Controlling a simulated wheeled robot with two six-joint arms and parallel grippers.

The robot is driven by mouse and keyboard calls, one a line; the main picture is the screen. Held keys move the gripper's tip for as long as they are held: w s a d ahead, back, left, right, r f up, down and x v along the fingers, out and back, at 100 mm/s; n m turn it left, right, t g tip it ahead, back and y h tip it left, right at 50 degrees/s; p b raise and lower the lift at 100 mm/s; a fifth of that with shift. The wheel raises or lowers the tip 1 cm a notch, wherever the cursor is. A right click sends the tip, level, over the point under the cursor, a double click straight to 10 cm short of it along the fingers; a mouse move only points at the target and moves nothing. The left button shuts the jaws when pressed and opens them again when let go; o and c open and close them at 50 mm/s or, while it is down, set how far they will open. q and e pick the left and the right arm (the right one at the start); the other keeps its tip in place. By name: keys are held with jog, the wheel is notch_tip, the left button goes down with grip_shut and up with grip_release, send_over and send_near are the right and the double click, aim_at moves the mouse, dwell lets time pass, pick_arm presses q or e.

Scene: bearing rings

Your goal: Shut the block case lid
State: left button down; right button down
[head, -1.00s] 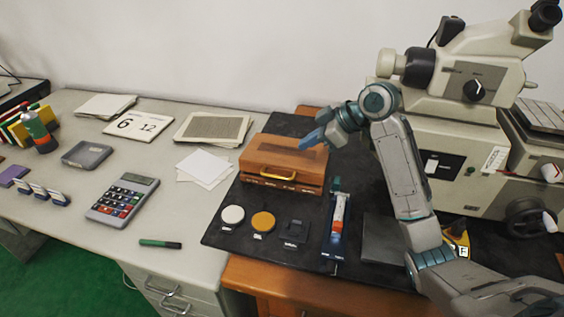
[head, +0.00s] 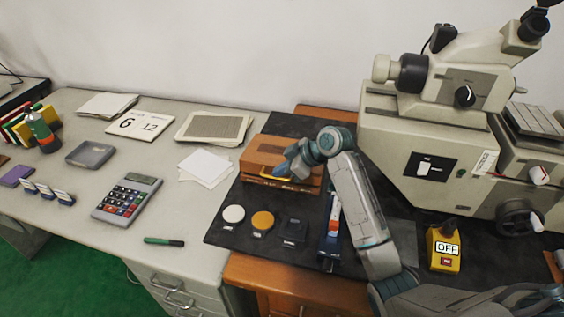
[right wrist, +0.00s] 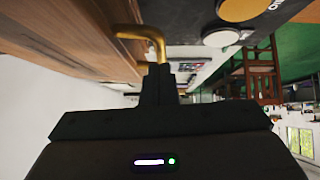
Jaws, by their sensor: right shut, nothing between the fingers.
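The block case (head: 262,158) is a brown wooden box on the black mat, with a brass handle on its front. Its lid looks down over the body; my arm covers part of it, and I cannot tell whether a narrow gap is left. My right gripper (head: 283,170) is at the front of the case by the handle. In the right wrist view, the shut, empty fingers (right wrist: 157,78) point at the brass handle (right wrist: 150,36), very close to it or touching. The case's wooden side (right wrist: 65,35) fills the upper left there. My left gripper is out of view.
A calculator (head: 127,198) lies left.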

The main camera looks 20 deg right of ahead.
jog(key=shift+s+a+f+t+b, duration=0.15)
jog(key=shift+s+f+b, duration=0.05)
jog(key=shift+f+b, duration=0.35)
jog(key=shift+s+a+f+t+b, duration=0.1)
jog(key=shift+s+f+t+b, duration=0.05)
jog(key=shift+f+b, duration=0.4)
jog(key=shift+s+a+f+n, duration=0.1)
jog(key=shift+f+n, duration=0.2)
jog(key=shift+f, duration=0.1)
jog(key=shift+s+h, duration=0.1)
jog(key=shift+h, duration=0.2)
jog(key=shift+r, duration=0.1)
